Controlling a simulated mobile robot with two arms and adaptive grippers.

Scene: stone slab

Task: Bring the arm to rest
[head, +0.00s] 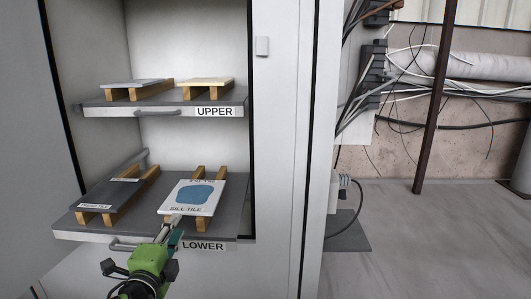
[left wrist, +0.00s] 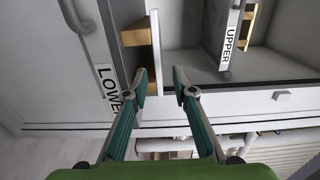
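My left gripper (head: 174,228) is at the front edge of the lower shelf, just in front of the white sill tile (head: 205,196) with a blue patch. In the left wrist view my gripper (left wrist: 161,84) has its two teal fingers apart. The thin white edge of the sill tile (left wrist: 154,45) shows in line with the gap between them, with space to the right finger. Whether a finger touches the tile I cannot tell. The tile lies on two wooden strips (head: 221,173) on the lower shelf (head: 150,212). My right gripper is not in view.
A dark tile (head: 108,194) lies on strips at the lower shelf's left. The upper shelf (head: 164,97) above holds a grey tile (head: 138,83) and a cream tile (head: 206,81). Both shelves have front handles (head: 124,245). The cabinet's side walls are close; open floor (head: 440,235) lies right.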

